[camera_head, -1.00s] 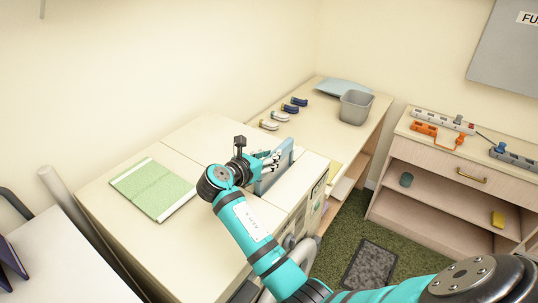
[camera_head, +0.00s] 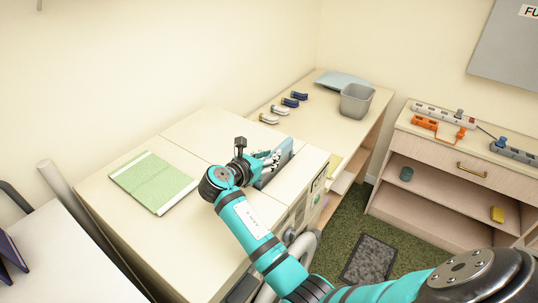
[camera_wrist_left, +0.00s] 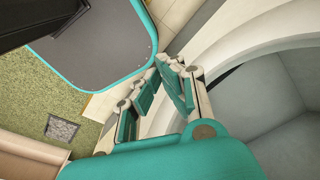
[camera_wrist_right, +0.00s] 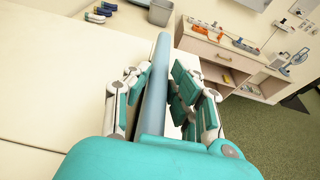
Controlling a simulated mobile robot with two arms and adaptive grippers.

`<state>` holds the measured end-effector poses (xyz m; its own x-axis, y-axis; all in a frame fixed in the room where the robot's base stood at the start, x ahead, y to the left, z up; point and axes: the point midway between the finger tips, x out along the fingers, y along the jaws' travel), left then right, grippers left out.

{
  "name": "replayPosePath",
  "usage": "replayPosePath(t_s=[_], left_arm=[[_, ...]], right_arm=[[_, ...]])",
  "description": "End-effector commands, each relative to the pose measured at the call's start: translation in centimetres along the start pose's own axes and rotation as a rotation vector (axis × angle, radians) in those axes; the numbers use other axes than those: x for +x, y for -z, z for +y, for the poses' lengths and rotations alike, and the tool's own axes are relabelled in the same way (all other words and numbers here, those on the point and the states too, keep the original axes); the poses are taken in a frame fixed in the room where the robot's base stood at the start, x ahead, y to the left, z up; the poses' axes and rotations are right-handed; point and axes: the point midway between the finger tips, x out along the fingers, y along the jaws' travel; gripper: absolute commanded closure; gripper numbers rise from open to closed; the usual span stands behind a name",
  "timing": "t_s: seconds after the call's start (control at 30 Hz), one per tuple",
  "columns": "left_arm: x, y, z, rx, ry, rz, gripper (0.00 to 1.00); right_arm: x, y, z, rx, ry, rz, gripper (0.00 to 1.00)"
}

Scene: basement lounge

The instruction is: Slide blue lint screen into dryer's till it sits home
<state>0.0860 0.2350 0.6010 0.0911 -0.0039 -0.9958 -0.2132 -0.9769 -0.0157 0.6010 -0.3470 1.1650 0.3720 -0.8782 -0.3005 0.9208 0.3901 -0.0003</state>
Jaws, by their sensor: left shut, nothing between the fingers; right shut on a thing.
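The blue lint screen (camera_head: 276,165) stands roughly upright on edge at the top of the cream dryer (camera_head: 300,182), near its front right. My right gripper (camera_head: 262,164) is shut on it. In the right wrist view the screen (camera_wrist_right: 154,85) runs as a thin blue panel between the two fingers (camera_wrist_right: 158,92). Its lower edge and the slot are hidden, so I cannot tell how deep it sits. My left gripper (camera_wrist_left: 163,72) is shut and empty in the left wrist view, near a large white curved rim (camera_wrist_left: 225,50); the head view does not show it.
A green booklet (camera_head: 155,182) lies on the machine top at the left. Several small clips (camera_head: 290,103) and a grey bin (camera_head: 356,101) stand on the counter behind. A wooden cabinet (camera_head: 445,160) with power strips stands at the right. Green carpet with a grey mat (camera_head: 370,262) lies between.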

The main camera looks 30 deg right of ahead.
Motion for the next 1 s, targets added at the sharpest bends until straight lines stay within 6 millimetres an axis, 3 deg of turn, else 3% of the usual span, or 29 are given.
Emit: replayPosePath(t_s=[0.3, 0.33, 0.53, 0.83, 1.0], left_arm=[[0.2, 0.0, 0.0, 0.000, 0.000, 0.000, 1.00], [0.2, 0.0, 0.0, 0.000, 0.000, 0.000, 1.00], [0.2, 0.0, 0.0, 0.000, 0.000, 0.000, 1.00], [0.2, -0.1, -0.2, -0.001, 0.002, -0.001, 1.00], [0.2, -0.1, -0.1, -0.001, 0.001, -0.001, 1.00]], right_arm=[[0.2, 0.7, 0.0, -0.001, -0.001, -0.001, 1.00], [0.2, 0.7, 0.0, -0.001, -0.001, -0.002, 0.78], [0.2, 0.7, 0.0, 0.000, -0.001, -0.001, 0.52], [0.0, 0.8, 0.0, 0.000, -0.001, 0.000, 0.52], [-2.1, 0.8, 0.1, 0.002, -0.003, 0.002, 0.52]])
